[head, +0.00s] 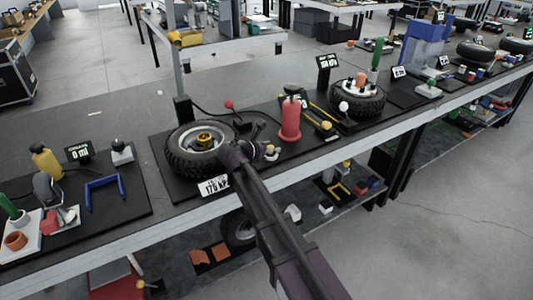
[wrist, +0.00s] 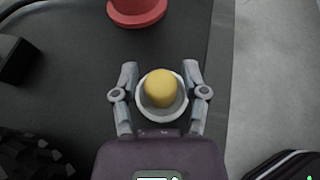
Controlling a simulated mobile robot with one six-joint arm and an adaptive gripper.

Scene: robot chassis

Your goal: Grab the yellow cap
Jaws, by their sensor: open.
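The yellow cap (wrist: 161,88) is a small rounded yellow piece in the middle of the wrist view. It sits on a round whitish base (wrist: 172,115). My gripper (wrist: 161,72) is open, with one finger on each side of the base and cap. Gaps show between the fingers and the cap, though the fingers are close to the base's sides. In the head view the cap (head: 270,147) is small at the end of my arm, partly hidden by my gripper (head: 264,149). The height of the fingers relative to the cap is hard to tell.
A red cylinder (head: 290,119) with a flared foot stands just beyond the cap. A tyre with wheel (head: 200,145) lies to the left on the black mat (head: 172,190). The bench edge (head: 335,153) runs close on the near side.

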